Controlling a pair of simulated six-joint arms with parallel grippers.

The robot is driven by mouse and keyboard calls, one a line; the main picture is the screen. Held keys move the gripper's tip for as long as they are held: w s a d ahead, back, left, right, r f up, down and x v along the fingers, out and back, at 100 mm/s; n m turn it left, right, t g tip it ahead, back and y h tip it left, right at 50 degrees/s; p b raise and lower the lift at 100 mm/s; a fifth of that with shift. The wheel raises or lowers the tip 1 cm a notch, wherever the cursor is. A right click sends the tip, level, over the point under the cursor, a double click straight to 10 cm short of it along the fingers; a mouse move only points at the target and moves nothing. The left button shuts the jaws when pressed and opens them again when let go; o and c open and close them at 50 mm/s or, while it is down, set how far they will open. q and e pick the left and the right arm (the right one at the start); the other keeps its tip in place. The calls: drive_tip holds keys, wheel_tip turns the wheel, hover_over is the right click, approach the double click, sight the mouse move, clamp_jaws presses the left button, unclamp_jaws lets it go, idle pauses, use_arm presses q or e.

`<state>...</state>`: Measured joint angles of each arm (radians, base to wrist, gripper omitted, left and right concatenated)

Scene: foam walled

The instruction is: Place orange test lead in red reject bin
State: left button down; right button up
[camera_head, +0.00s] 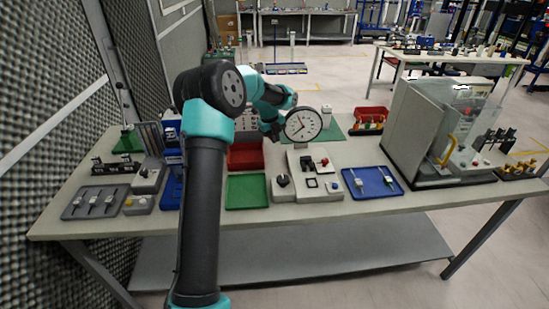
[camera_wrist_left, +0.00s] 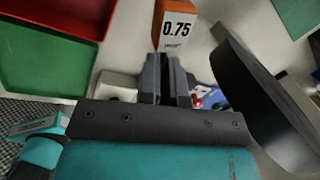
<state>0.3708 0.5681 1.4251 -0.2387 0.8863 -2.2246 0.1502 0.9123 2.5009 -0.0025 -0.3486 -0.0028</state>
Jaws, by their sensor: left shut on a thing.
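My left gripper (camera_head: 273,128) is above the middle of the bench, beside and partly behind the round dial gauge in the head view. In the left wrist view its fingers (camera_wrist_left: 167,62) are shut, with an orange block-like piece (camera_wrist_left: 158,32) marked 0.75 right at their tips. I take this piece as the orange test lead; no cable shows, and I cannot make it out in the head view. A red bin (camera_head: 245,157) lies left of and below the gripper, behind the green tray. Red walls (camera_wrist_left: 75,9) show at the upper left in the wrist view. My right gripper is not seen.
The green tray (camera_head: 246,191) lies in front of the red bin. The dial gauge (camera_head: 303,124) stands close to the gripper. A clear-fronted cabinet (camera_head: 425,135) is farther right.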

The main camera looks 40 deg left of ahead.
use_arm(q)
hover_over(276, 162)
drive_tip(key=f, duration=0.5)
drive_tip(key=shift+s+a+f, duration=0.15)
drive_tip(key=shift+s+f, duration=0.15)
drive_tip(key=shift+f, duration=0.05)
drive_tip(key=shift+f, duration=2.05)
drive_tip(key=shift+f, duration=0.1)
drive_tip(key=c, duration=1.3)
unclamp_jaws()
drive_tip(key=r, duration=0.4)
drive_tip(key=s+r, duration=0.1)
drive_tip(key=r, duration=0.3)
drive_tip(key=s+a+r, duration=0.1)
drive_tip(key=r, duration=0.3)
drive_tip(key=shift+s, duration=0.1)
